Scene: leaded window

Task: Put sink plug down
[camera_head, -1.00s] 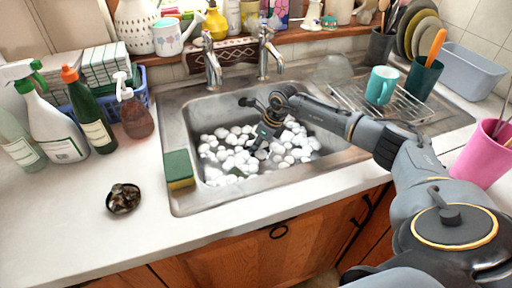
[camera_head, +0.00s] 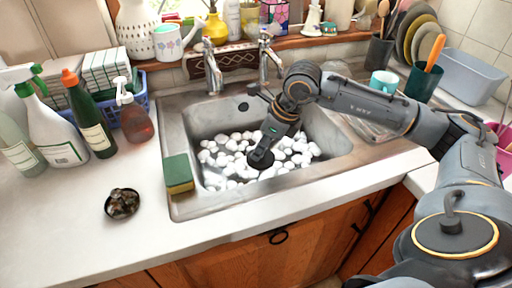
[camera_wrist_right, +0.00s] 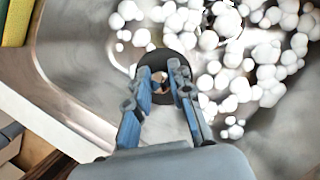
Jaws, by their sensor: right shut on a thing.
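The sink plug (camera_head: 261,159) is a dark round disc, held by my right gripper (camera_head: 270,146) over the sink basin. In the right wrist view the plug (camera_wrist_right: 146,68) shows as a dark disc with a small brownish middle between the blue-padded fingers of the gripper (camera_wrist_right: 164,82). The right gripper is shut on it. The metal sink (camera_head: 340,143) holds many white foam-like balls (camera_head: 225,150) on its floor. I cannot tell exactly how high the plug is above them. My left gripper is not in view.
A green and yellow sponge (camera_head: 178,173) stands on the sink's left rim. A small dark dish (camera_head: 122,203) sits on the left counter, with bottles (camera_head: 87,115) behind. Taps (camera_head: 212,66) rise at the back. The front left counter is mostly clear.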

